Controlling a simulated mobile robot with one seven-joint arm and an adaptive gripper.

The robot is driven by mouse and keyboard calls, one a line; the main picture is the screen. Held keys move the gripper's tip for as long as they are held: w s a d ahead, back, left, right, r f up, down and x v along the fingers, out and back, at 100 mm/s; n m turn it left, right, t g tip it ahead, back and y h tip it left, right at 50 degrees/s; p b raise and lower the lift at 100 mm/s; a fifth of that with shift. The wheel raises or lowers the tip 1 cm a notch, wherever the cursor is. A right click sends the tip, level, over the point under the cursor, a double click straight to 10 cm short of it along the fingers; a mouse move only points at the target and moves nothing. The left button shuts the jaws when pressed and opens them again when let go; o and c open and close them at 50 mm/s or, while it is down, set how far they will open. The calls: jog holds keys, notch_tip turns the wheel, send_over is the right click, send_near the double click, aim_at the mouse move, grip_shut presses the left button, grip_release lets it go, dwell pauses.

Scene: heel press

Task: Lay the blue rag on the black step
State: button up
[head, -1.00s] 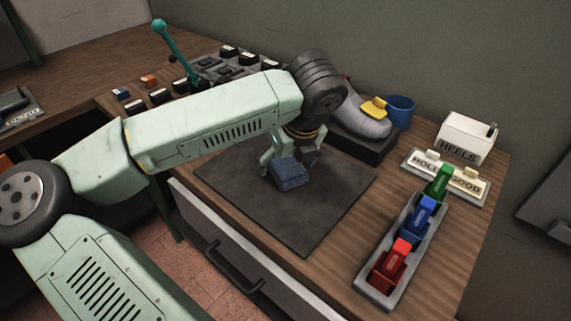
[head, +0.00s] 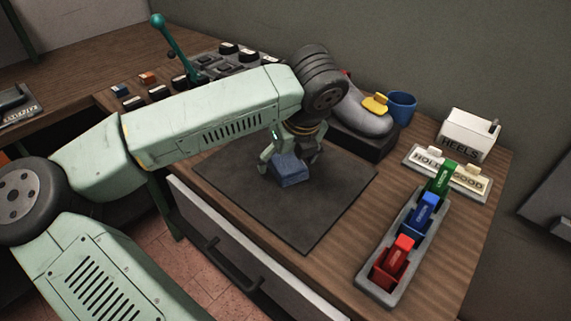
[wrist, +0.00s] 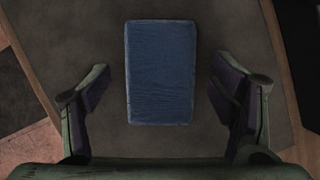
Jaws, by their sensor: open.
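The blue rag (head: 290,171) is a folded, flat rectangular pad on the dark mat, below my gripper (head: 289,163). In the wrist view the rag (wrist: 160,72) lies upright in the picture, centred ahead of my fingers. My gripper (wrist: 165,105) is open, with one dark-padded finger on each side and a clear gap between each finger and the rag. A black block (head: 378,146), which looks like the black step, stands behind the mat to the right. A grey shoe rests on it, and my arm hides part of that area.
The dark mat (head: 318,220) covers the front middle of the wooden bench. The grey shoe (head: 362,118) has a yellow piece by it; a blue cup (head: 401,107) stands behind. A tray of coloured blocks (head: 375,288) and the HEELS box (head: 468,137) are at right.

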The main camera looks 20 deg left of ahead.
jog(key=shift+c, duration=0.3)
dwell(0.4)
jog(key=c, duration=1.2)
jog(key=shift+r, duration=0.1)
